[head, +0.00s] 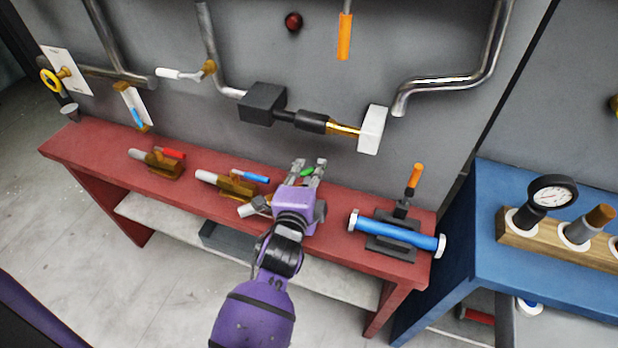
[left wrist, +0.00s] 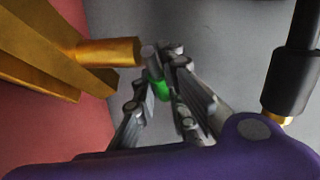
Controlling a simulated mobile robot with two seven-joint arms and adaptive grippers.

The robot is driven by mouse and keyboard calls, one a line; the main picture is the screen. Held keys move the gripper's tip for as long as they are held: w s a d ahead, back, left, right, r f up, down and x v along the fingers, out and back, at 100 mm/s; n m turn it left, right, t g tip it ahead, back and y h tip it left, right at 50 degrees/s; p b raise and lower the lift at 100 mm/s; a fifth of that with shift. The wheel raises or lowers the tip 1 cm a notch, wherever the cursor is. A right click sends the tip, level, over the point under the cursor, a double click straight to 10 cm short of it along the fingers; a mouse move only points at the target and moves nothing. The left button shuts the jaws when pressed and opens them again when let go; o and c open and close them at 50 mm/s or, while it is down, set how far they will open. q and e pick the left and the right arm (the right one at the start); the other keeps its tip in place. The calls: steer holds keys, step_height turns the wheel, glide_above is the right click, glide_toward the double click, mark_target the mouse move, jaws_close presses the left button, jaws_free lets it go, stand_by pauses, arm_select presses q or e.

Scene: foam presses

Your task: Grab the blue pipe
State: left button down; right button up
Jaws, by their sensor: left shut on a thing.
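The blue pipe (head: 400,235) has white end flanges and lies across a dark stand (head: 392,248) at the right end of the red bench. My left gripper (head: 308,168) is left of the pipe, over the bench and apart from it. It is shut on a small green handle (head: 307,172). In the left wrist view the green handle (left wrist: 160,88) with a grey tip sits between the fingers (left wrist: 158,80). A brass valve body (left wrist: 105,52) is beside it. My right gripper is not in view.
Two brass valves, one with a red handle (head: 172,153) and one with a blue handle (head: 255,177), lie on the red bench (head: 85,140). A clamp handle (head: 415,175) rises behind the blue pipe. Wall pipes (head: 460,82) hang above. A blue table (head: 490,190) with a gauge stands right.

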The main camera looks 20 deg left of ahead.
arm_select(q)
steer(key=shift+f, duration=1.15)
steer(key=shift+f, duration=0.1)
steer(key=shift+f, duration=0.15)
steer(key=c, duration=1.8)
jaws_free()
steer(key=shift+s, duration=0.1)
